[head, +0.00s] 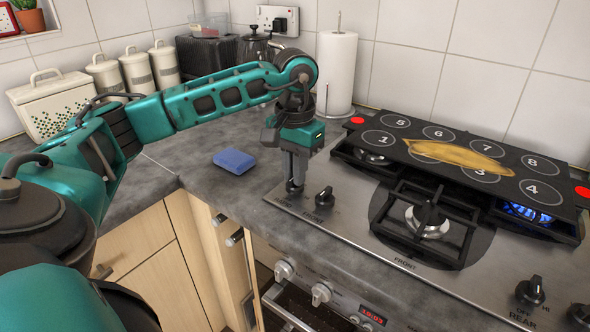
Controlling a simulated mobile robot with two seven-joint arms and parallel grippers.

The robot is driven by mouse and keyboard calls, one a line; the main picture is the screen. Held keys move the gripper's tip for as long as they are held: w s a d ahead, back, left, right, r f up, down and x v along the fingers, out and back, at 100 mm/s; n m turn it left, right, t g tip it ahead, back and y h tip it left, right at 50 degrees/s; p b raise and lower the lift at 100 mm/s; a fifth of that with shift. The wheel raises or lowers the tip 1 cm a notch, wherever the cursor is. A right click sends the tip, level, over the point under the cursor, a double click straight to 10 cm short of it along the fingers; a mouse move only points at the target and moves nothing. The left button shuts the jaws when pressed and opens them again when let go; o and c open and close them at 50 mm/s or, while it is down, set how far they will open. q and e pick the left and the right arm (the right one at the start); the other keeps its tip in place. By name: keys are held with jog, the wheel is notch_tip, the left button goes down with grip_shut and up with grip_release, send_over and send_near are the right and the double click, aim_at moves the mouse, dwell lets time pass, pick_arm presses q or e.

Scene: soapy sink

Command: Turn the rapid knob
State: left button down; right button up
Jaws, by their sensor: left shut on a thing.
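My left arm reaches over the counter from the left, and my left gripper (294,183) points straight down at the front left of the steel hob (345,228). Its fingers are shut on the leftmost black hob knob (293,188), which they mostly hide. A second black knob (325,197) stands just to the right of it, apart from the fingers. Two more black knobs, one marked rear (530,290), sit at the front right. My right gripper is out of view.
A black numbered board (400,122) with a yellow cloth-like item (458,156) lies over the rear burners. A blue flame (528,212) shows beneath its right side. A blue sponge (234,160) lies on the counter. A paper towel roll (336,75) stands behind.

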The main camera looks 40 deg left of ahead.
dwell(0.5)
pick_arm(q)
jog(key=c, duration=1.2)
grip_release()
jog(key=shift+o, duration=0.2)
notch_tip(320, 180, up, 13)
jog(key=p, duration=0.2)
